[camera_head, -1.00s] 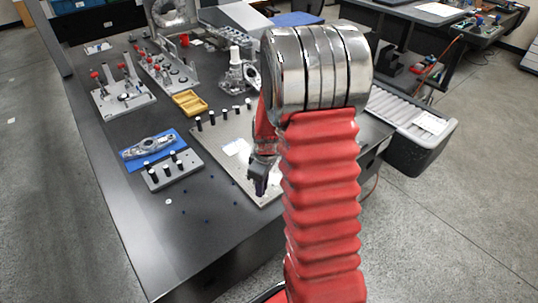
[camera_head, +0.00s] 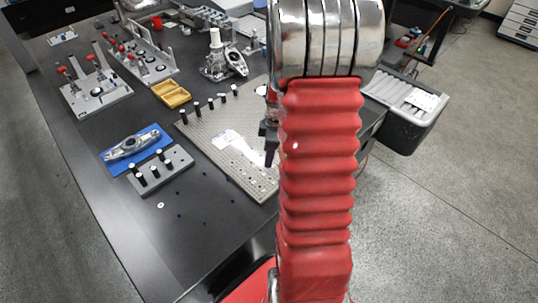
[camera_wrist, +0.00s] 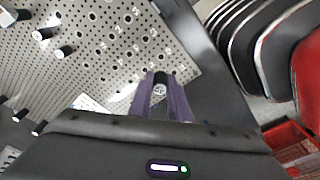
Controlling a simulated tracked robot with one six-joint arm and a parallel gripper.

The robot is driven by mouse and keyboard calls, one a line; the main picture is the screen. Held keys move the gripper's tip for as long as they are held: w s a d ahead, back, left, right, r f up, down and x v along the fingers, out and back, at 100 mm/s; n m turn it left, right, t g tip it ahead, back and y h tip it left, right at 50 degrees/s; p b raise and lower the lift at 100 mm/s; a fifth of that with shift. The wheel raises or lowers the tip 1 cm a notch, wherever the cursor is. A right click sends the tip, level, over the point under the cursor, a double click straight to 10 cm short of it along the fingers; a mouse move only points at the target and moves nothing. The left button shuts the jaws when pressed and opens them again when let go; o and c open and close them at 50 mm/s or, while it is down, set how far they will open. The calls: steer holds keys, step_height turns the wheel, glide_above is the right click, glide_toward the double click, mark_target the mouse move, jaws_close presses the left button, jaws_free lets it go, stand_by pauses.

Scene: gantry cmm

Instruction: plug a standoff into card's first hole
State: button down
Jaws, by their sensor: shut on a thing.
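My gripper (camera_head: 270,152) is at the right side of the perforated plate (camera_head: 200,122), partly hidden behind my arm. In the wrist view my gripper (camera_wrist: 161,82) has its dark purple fingers shut on a standoff (camera_wrist: 160,90), a short black cylinder with a pale end. A pale card (camera_head: 238,150) lies on the plate, left of my gripper; its first hole cannot be singled out. In the wrist view, ringed and marked holes (camera_wrist: 128,42) show on the plate beyond the fingers. The held standoff appears apart from any hole, though its height is unclear.
Several other standoffs (camera_head: 210,103) stand along the plate's far left edge, and more on a grey block (camera_head: 165,172). A blue mat (camera_head: 112,153) with a metal part, a yellow tray (camera_head: 172,93) and fixtures stand to the left. The front table surface holds only small bits.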

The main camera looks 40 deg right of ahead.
steer(key=shift+s+f, duration=0.1)
steer(key=shift+f, duration=0.05)
glide_above(270, 180)
steer(key=shift+w+d+f, duration=0.1)
steer(key=shift+w+f, duration=0.05)
steer(key=shift+f, duration=1.45)
steer(key=shift+w+d+f, duration=0.1)
steer(key=shift+w+f, duration=0.05)
steer(key=shift+f, duration=1.45)
steer(key=shift+s+d, duration=0.1)
steer(key=shift+f, duration=0.85)
steer(key=c, duration=1.6)
jaws_free()
